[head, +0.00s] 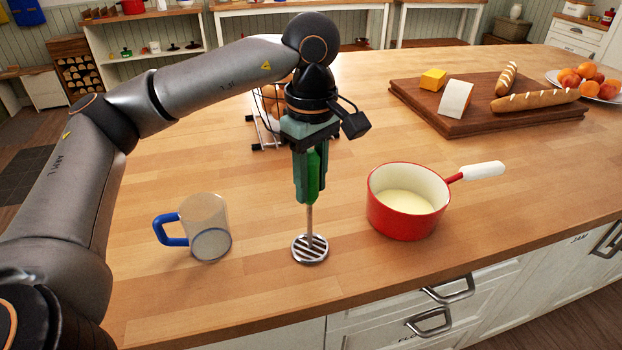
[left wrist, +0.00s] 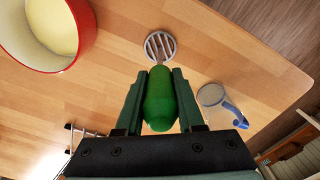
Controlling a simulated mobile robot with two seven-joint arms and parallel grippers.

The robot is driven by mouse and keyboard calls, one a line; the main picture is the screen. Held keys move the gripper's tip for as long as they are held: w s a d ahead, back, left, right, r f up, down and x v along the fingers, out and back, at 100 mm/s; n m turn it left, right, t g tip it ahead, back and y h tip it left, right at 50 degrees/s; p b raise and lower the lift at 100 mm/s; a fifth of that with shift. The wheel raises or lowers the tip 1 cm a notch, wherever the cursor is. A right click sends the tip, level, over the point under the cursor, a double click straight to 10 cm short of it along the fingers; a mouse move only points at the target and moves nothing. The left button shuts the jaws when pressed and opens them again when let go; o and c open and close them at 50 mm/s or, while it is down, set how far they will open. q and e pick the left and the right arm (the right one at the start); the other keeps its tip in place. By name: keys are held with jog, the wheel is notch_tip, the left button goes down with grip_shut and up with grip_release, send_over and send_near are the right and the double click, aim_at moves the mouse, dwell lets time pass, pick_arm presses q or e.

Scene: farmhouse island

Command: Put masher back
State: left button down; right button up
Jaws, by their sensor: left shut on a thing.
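The masher (head: 310,248) has a green handle and a slotted round metal head. My left gripper (head: 309,190) is shut on its green handle and holds it upright, head down, between the mug and the pot. I cannot tell whether the head touches the counter. In the left wrist view the green handle (left wrist: 160,98) sits between the fingers of my left gripper (left wrist: 158,85), with the metal head beyond. A red pot (head: 405,212) with a white-tipped handle and pale yellow contents stands to the right. My right gripper is not in view.
A clear mug (head: 208,228) with a blue handle stands left of the masher. A wire rack (head: 262,132) is partly hidden behind my gripper. A wooden board (head: 480,112) with bread and cheese lies at the back right, beside a plate of oranges (head: 590,82).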

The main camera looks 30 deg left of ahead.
pick_arm(q)
jog(key=shift+f, duration=0.15)
jog(key=c, duration=0.5)
grip_release()
notch_tip(320, 180, up, 12)
jog(key=p, duration=0.2)
jog(key=shift+r+p, duration=0.2)
jog(key=shift+p, duration=0.2)
